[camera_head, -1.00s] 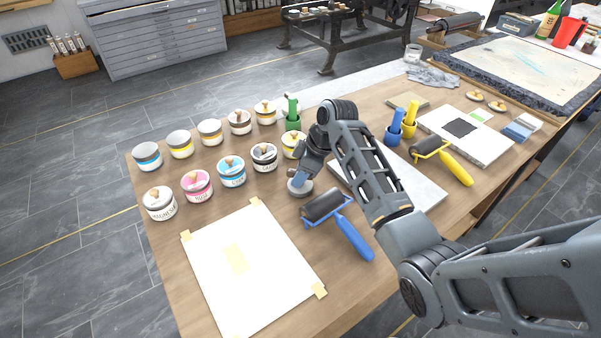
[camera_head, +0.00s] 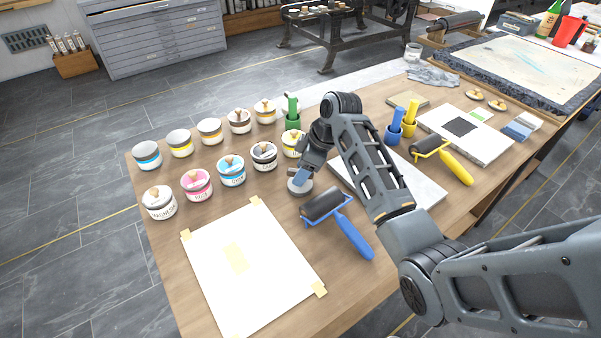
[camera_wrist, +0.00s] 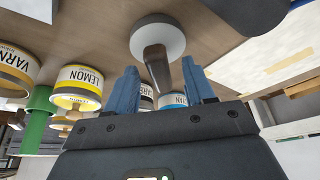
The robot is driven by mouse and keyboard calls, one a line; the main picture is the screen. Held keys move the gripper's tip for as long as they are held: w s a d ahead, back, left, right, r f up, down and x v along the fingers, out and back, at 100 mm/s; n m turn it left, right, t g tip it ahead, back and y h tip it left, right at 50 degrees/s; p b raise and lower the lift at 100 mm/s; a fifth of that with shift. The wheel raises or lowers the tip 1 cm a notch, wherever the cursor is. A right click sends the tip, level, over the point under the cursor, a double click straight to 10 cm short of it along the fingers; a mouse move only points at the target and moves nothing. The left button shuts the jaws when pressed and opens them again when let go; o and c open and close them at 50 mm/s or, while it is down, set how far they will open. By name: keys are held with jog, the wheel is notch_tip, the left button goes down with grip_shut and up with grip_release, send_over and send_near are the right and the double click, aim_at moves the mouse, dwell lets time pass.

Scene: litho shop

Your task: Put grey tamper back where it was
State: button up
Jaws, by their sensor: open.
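The grey tamper (camera_head: 299,188) stands on the wooden table, between the ink cans and the blue-handled roller (camera_head: 325,205). In the wrist view, its round pale base (camera_wrist: 172,32) rests flat on the table and its dark brown handle (camera_wrist: 157,68) points toward my gripper. My gripper (camera_head: 302,176) is just above the tamper. In the wrist view, its two blue fingers (camera_wrist: 160,68) are spread on either side of the handle, with visible gaps. The gripper is open and holds nothing.
Several ink cans (camera_head: 232,172) stand in rows to the left. A taped paper sheet (camera_head: 245,270) lies in front. A pale slab (camera_head: 425,190) is partly behind my arm.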

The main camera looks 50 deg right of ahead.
jog(key=v, duration=1)
jog(key=shift+s+r+b, duration=0.2)
jog(key=shift+b, duration=0.1)
dwell(0.8)
